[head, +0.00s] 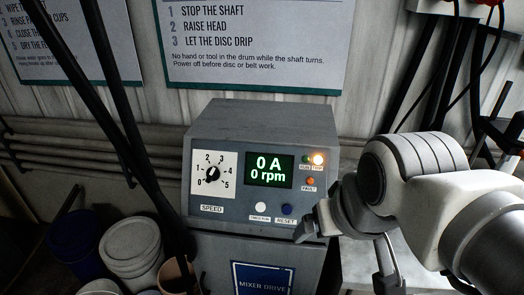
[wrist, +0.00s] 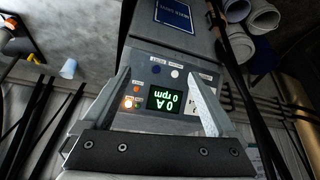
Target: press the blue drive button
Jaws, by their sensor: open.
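The blue button (head: 287,210) is on the lower front of a grey control box, above a label reading RESET. A white button (head: 260,207) sits to its left. In the wrist view the box is upside down, and the blue button (wrist: 155,69) shows between the finger ends, with the white button (wrist: 175,73) to its right. My gripper (wrist: 158,77) is open and empty in front of the panel. In the head view its near finger (head: 311,222) is just right of and below the blue button. I cannot tell the gap to the panel.
Buckets (head: 132,247) stand at lower left. Dark cables hang left and right.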

